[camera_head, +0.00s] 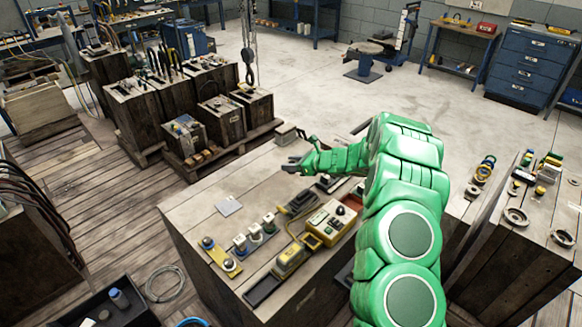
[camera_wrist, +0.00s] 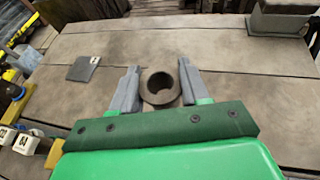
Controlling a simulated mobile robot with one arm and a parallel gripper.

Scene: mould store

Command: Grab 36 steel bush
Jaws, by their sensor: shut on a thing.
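A dark grey ring-shaped steel bush (camera_wrist: 152,97) with an open bore sits between the two grey fingers of my gripper (camera_wrist: 158,86) in the wrist view. My gripper is shut on it, one finger on each side. In the head view my gripper (camera_head: 293,166) is low over the far part of the wooden bench top, at the end of my green arm. The bush is too small and too hidden by the gripper to make out there. I cannot tell whether it still touches the bench. No number is readable on it.
A flat grey plate (camera_head: 229,207) lies on the bench (camera_head: 190,204). A yellow box (camera_head: 329,223) and several small fittings stand nearer. A grey block (camera_head: 287,134) is at the bench's far edge. Wooden crates with tools stand beyond. The bench around the plate is clear.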

